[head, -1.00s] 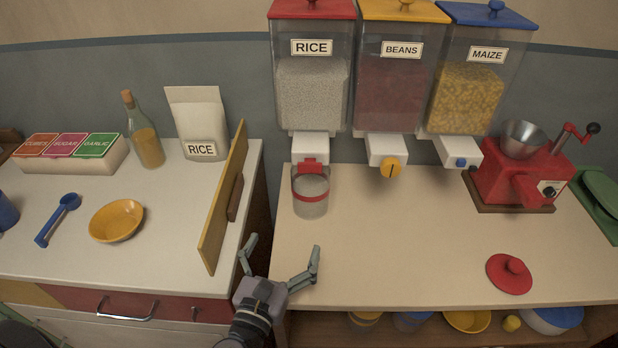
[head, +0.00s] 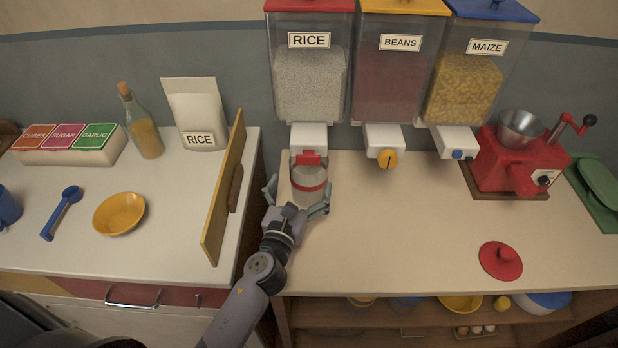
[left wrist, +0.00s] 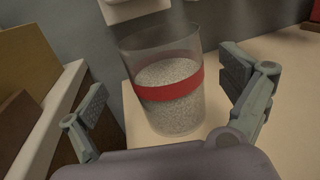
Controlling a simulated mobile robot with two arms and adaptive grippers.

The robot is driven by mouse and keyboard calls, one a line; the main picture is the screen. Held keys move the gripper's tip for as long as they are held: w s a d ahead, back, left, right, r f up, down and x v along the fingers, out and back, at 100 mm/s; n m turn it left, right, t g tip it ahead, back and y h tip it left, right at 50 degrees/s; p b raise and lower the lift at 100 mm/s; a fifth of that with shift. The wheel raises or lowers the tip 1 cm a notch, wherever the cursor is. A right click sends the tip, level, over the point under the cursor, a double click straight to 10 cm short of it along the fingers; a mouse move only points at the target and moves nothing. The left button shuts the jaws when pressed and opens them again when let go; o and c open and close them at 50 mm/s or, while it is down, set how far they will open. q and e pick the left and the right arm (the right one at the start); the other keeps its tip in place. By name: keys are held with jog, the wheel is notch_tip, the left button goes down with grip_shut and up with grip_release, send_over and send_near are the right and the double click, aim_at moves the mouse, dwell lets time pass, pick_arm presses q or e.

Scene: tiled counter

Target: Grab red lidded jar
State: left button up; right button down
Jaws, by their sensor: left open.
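A clear jar with a red band (head: 309,187) stands upright on the counter under the rice dispenser's spout. In the left wrist view the jar (left wrist: 170,85) is partly filled with white rice and its top is uncovered. A red lid with a knob (head: 500,262) lies apart on the counter at the right. My left gripper (head: 298,199) is open, with one finger to each side of the jar. In the left wrist view the left gripper (left wrist: 165,105) shows gaps between both fingers and the jar. My right gripper is not in view.
The rice dispenser (head: 310,75) and its white spout (head: 308,138) hang just above the jar. An upright wooden board (head: 222,195) stands close to the left. A red grinder (head: 515,165) stands at the right. The counter between jar and lid is clear.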

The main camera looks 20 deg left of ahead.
aim_at(309, 167)
pick_arm(q)
jog(key=w, duration=0.3)
jog(key=w+p, duration=0.1)
jog(key=w, duration=0.1)
jog(key=shift+d+r, duration=0.2)
jog(key=shift+r, duration=0.1)
jog(key=shift+w+f, duration=0.1)
jog(key=shift+w, duration=0.1)
jog(key=shift+c, duration=0.3)
jog(key=c, duration=1.9)
jog(key=shift+r, duration=0.2)
jog(key=shift+r, duration=0.1)
